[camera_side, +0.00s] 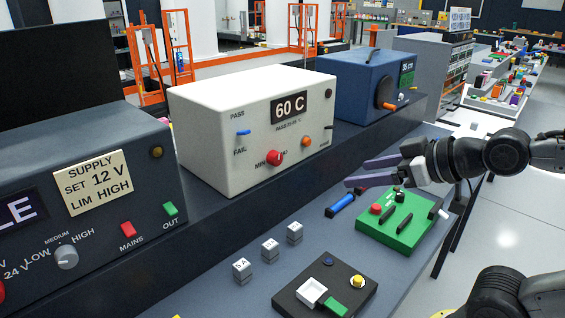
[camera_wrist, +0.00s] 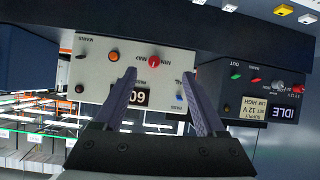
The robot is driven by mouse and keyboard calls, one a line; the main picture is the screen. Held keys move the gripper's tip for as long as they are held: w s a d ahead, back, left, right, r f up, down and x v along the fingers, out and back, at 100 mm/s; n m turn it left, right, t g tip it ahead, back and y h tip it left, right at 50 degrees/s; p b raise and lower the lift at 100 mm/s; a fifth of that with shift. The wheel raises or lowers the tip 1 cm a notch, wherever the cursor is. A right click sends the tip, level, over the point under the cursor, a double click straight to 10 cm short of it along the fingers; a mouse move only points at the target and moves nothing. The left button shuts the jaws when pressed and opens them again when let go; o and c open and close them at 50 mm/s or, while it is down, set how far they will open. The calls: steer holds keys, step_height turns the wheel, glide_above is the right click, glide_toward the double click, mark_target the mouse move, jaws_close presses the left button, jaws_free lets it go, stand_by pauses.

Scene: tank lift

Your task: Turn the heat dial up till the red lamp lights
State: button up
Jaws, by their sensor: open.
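The heat unit is a white box (camera_side: 215,125) whose display (camera_side: 289,106) reads 60 C. Its red dial (camera_side: 275,158), marked MIN and MAX, is low on the front; it also shows in the wrist view (camera_wrist: 154,61). A small round lamp (camera_side: 329,94) at the upper right of the front looks dark and unlit. My gripper (camera_side: 357,172) is open and empty, to the right of the white box and apart from it. In the wrist view, which is upside down, the fingers (camera_wrist: 159,75) are spread with the dial between and beyond their tips.
An orange knob (camera_side: 306,141) and a blue PASS/FAIL lever (camera_side: 243,133) share the front. A dark supply unit (camera_side: 100,190) stands left, a blue unit (camera_side: 365,85) right. A green board (camera_side: 398,222), a blue-handled tool (camera_side: 341,205) and small grey blocks (camera_side: 270,249) lie on the bench below.

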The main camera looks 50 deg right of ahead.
steer(key=w+r+t, duration=0.2)
steer(key=w+t, duration=0.2)
steer(key=w, duration=0.2)
steer(key=n+t+h, duration=0.1)
steer(key=n+t, duration=0.1)
glide_toward(278, 160)
steer(key=shift+m, duration=0.3)
steer(key=w, duration=0.8)
steer(key=shift+w+d, duration=0.1)
steer(key=shift+w, duration=0.1)
jaws_close()
